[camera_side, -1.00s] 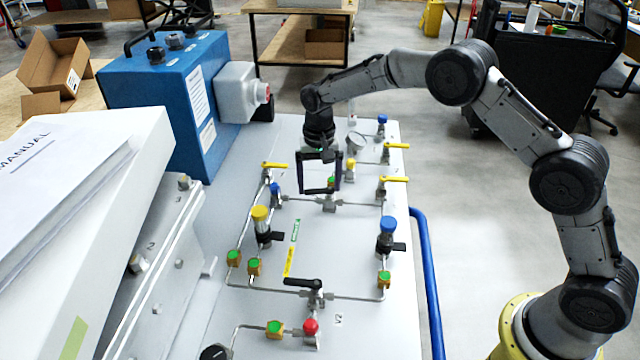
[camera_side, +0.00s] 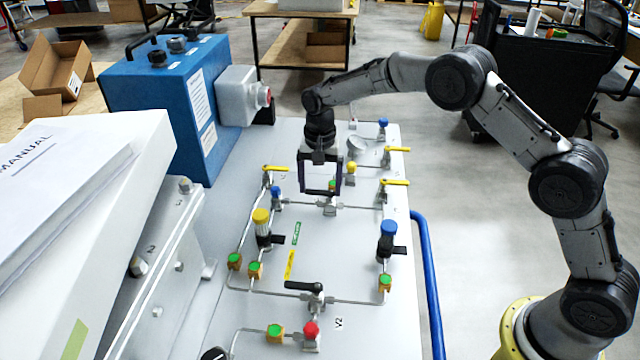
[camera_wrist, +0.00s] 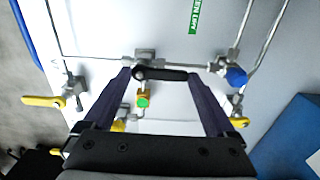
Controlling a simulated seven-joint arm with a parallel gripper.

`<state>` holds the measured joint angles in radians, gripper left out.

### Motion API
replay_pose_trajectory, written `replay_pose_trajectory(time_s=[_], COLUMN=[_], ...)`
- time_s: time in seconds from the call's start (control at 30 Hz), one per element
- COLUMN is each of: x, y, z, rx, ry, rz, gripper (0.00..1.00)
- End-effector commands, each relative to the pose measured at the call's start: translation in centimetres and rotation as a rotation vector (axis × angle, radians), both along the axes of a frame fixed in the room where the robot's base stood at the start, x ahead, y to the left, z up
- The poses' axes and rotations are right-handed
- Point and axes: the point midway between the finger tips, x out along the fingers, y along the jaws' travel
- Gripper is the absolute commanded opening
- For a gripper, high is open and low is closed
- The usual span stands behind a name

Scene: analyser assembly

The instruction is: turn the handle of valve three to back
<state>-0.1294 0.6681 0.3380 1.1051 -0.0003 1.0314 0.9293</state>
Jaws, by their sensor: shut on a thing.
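My gripper (camera_side: 320,190) reaches down over the panel at a black-handled valve in the middle pipe row. In the wrist view, the black handle (camera_wrist: 165,75) lies crosswise between the two long dark fingers, which are shut on it with a wide gap between them. The valve body (camera_wrist: 145,55) is by the left fingertip, and the handle's free end points right toward the other finger. No number label for this valve is readable.
Another black-handled valve (camera_side: 305,287), by the label V2 (camera_side: 338,323), stands nearer the camera. Yellow-handled valves (camera_side: 396,182) and a blue-capped fitting (camera_wrist: 236,76) stand close around my gripper. A blue box (camera_side: 165,100) is at the left. The panel middle is fairly clear.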

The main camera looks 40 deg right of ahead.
Motion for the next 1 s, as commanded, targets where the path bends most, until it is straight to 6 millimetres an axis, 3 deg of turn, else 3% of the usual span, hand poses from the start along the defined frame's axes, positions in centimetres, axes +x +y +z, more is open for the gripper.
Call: replay_pose_trajectory(time_s=[0.07, 0.33, 0.47, 1.0], x=[0.2, 0.1, 0.1, 0.1], y=[0.0, 0.0, 0.0, 0.0], z=[0.4, 0.3, 1.3, 11.8], rx=[0.001, 0.001, 0.001, 0.002], ry=[-0.007, -0.004, -0.005, -0.008], rz=[-0.005, -0.002, -0.002, -0.003], gripper=[1.00, 1.00, 1.00, 1.00])
